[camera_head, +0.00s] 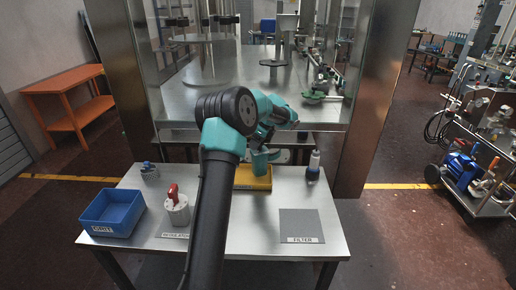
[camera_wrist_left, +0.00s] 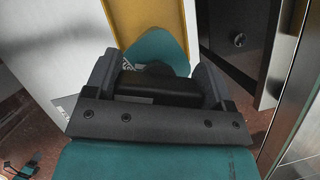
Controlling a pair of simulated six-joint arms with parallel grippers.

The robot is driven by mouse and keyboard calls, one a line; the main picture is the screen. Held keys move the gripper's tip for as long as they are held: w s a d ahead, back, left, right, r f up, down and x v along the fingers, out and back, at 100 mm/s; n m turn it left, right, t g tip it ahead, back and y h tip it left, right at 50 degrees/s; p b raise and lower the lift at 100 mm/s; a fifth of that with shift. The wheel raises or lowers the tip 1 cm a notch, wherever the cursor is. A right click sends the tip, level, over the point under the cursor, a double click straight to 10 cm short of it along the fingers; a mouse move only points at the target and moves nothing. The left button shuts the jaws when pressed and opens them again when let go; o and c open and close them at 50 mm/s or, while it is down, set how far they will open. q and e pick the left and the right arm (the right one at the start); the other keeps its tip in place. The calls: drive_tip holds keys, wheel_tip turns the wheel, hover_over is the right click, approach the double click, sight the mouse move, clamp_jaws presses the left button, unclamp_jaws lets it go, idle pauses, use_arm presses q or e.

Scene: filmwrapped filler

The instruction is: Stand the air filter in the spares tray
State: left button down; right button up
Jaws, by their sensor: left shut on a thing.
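My left gripper (camera_head: 264,140) is shut on a teal, rounded body (camera_head: 260,163), which I take to be the air filter. It holds it over the yellow tray (camera_head: 245,184), likely the spares tray, at the back middle of the table. The head view does not show whether the teal body touches the tray floor. In the left wrist view the teal body (camera_wrist_left: 157,46) shows just beyond the dark fingers (camera_wrist_left: 160,88), with the yellow tray (camera_wrist_left: 150,12) behind it. My arm hides part of the tray's left side. My right gripper is not in view.
On the table (camera_head: 255,235) stand a blue bin (camera_head: 112,213), a pale canister with a red handle (camera_head: 177,207), a small grey item (camera_head: 150,173) and a blue-and-white bottle (camera_head: 313,168). A grey mat labelled FILTER (camera_head: 301,222) is bare. A metal cabinet frame rises behind.

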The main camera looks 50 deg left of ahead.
sight(258, 150)
use_arm(q)
drive_tip(key=shift+f, duration=1.8)
unclamp_jaws()
drive_tip(key=v, duration=1.2)
